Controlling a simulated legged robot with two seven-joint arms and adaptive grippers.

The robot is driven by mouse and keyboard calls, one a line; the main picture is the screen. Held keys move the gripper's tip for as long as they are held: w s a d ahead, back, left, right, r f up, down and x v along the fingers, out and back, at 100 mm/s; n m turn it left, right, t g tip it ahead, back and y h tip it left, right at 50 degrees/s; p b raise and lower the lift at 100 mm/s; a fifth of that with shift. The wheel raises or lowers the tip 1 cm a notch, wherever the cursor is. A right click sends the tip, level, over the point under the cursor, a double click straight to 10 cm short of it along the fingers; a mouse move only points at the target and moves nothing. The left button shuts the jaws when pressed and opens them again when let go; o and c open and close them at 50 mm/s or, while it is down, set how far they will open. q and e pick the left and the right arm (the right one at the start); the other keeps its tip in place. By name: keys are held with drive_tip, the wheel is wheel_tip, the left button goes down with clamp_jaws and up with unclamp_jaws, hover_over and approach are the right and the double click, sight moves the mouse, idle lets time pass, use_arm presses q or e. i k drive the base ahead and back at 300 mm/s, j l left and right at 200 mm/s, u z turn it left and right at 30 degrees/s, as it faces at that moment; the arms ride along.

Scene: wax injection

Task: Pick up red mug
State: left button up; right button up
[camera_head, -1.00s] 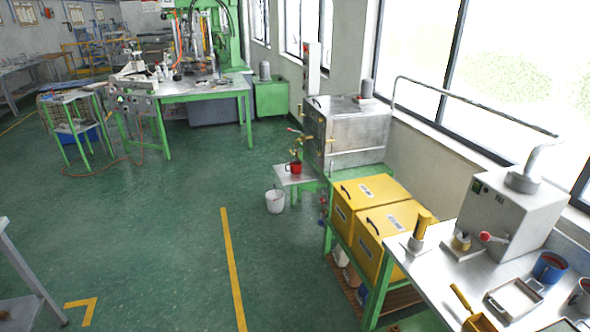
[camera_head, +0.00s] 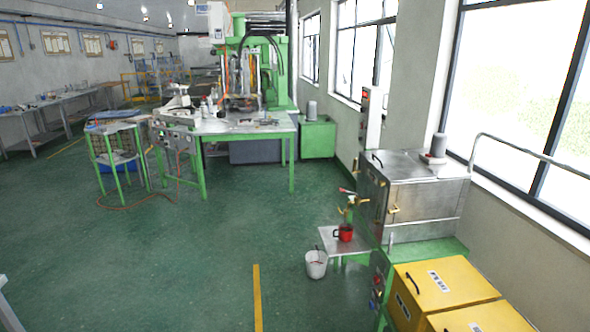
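The red mug (camera_head: 346,233) stands upright on a small light-topped side table (camera_head: 338,246), close to the metal tank at the right. A brass tap (camera_head: 347,207) with a red handle is just above the mug. The mug is small in view, and its handle appears to be on its left side. Neither of my grippers is in view.
A white bucket (camera_head: 316,265) stands on the floor beside the small table. The metal tank (camera_head: 420,195) and yellow boxes (camera_head: 445,290) line the right side. A green-legged workbench (camera_head: 238,127) stands farther back. The green floor (camera_head: 210,250) at left and centre is clear.

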sight(343, 233)
drive_tip(key=i, duration=0.65)
drive_tip(key=i+j+z, duration=0.15)
drive_tip(key=i, duration=1.15)
drive_tip(key=z, duration=0.05)
